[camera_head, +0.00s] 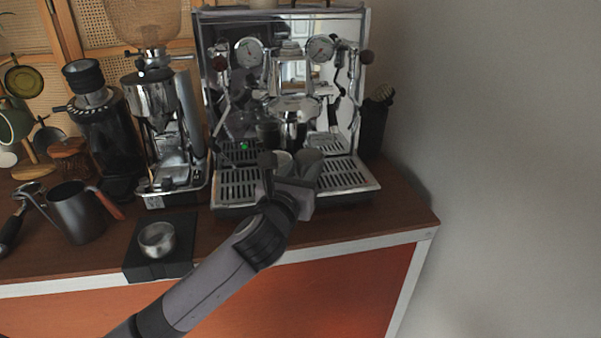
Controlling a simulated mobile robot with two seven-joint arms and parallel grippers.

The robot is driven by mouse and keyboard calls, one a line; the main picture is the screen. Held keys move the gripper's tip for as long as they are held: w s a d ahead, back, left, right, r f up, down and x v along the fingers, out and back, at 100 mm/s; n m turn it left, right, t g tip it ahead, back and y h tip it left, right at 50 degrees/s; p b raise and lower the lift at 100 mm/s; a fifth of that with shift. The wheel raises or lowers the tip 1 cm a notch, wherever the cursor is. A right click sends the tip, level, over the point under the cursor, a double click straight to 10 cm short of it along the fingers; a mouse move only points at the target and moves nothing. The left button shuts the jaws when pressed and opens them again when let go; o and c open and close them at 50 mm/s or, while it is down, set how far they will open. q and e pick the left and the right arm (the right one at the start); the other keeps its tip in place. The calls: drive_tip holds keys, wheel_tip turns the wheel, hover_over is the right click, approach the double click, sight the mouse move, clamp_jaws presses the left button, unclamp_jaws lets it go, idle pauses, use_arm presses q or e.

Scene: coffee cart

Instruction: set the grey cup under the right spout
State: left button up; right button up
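The espresso machine (288,75) stands at the back of the cart, with its brewing head and spouts above a slotted drip tray (345,178). A pale grey cup (283,162) shows at the middle of the tray, below the brewing head, largely hidden by my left gripper (290,168). The gripper's fingers are apart, one on each side of the cup. I cannot tell whether they press on it or whether the cup rests on the tray. The spouts are small and dark, so I cannot tell which one is above the cup. My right gripper is not in view.
A chrome grinder (163,125) and a black grinder (105,135) stand left of the machine. A dark grey pitcher (77,215) and a metal portafilter basket (157,238) on a black block (140,268) are at the front left. The counter (395,215) is clear at the right.

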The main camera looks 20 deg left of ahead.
use_arm(q)
drive_tip(key=s, duration=0.7)
drive_tip(key=shift+d, duration=0.3)
drive_tip(key=shift+s, duration=0.1)
drive_tip(key=s+a+f+n+g, duration=0.2)
drive_tip(key=s+f+n+g, duration=0.75)
drive_tip(key=f+n, duration=0.7)
drive_tip(key=s+f+n+g+h, duration=0.1)
drive_tip(key=s+f+n+g, duration=0.15)
drive_tip(key=s+n, duration=0.6)
drive_tip(key=s+f+n+g+h, duration=0.15)
drive_tip(key=s+f+n, duration=0.25)
drive_tip(key=s+n, duration=0.45)
drive_tip(key=w+d+f+t+h, duration=0.1)
drive_tip(key=w+d+f+t, duration=0.1)
drive_tip(key=w+f+t, duration=0.4)
drive_tip(key=shift+d+f+m, duration=0.35)
drive_tip(key=shift+f+m, duration=0.1)
drive_tip(key=shift+f, duration=0.95)
